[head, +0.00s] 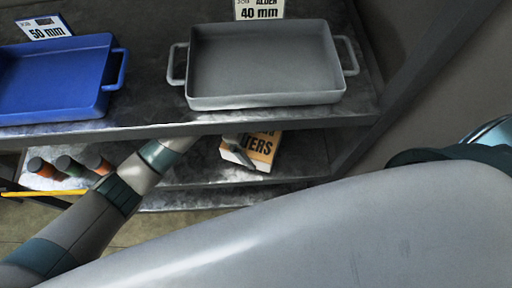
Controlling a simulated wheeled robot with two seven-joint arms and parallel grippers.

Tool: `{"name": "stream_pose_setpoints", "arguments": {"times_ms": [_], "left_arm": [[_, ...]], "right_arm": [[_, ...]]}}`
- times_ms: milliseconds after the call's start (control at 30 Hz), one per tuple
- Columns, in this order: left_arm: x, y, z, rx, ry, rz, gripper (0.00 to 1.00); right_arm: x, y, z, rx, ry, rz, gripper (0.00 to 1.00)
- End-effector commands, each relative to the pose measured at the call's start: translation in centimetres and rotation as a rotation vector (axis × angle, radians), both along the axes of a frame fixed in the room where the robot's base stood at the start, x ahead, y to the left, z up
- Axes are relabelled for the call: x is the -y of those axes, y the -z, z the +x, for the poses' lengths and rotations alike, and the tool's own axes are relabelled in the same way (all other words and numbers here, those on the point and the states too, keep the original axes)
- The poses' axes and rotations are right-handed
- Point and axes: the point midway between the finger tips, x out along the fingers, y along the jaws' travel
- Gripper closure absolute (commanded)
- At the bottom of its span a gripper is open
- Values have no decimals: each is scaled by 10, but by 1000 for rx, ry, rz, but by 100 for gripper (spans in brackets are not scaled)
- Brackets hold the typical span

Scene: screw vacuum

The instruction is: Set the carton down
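A carton (264,146) with an orange and white face and partly hidden black lettering ending in "TERS" is at the lower shelf, under the front edge of the upper one. It looks tilted, and its top is hidden by the upper shelf. I cannot tell whether its base touches the lower shelf. My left arm comes in from the left and passes behind the upper shelf's edge, which hides most of its gripper. A small grey piece against the carton's lower left may be a fingertip, but I cannot tell. My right gripper is out of view.
The upper shelf (150,128) bears a grey tray (265,101) with two handles and a blue tray (58,116), with "40 mm" and "50 mm" signs. Several capped cylinders (72,166) lie left on the lower shelf (200,172). My pale arm link fills the foreground.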

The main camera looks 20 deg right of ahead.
Motion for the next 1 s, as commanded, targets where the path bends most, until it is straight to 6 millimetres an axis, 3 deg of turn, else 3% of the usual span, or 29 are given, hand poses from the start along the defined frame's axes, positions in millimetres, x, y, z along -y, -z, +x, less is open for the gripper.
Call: {"name": "stream_pose_setpoints", "arguments": {"times_ms": [167,533,933,967,1000], "left_arm": [[0,1,0,0,0,-1,47],[0,32,0,0,0,-1,47],[0,37,0,1,-1,-1,47],[-1,38,0,0,-1,1,4],[-1,37,0,0,-1,1,0]], "right_arm": [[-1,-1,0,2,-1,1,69],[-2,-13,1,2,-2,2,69],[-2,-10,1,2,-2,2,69],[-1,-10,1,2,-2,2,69],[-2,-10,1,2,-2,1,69]]}}
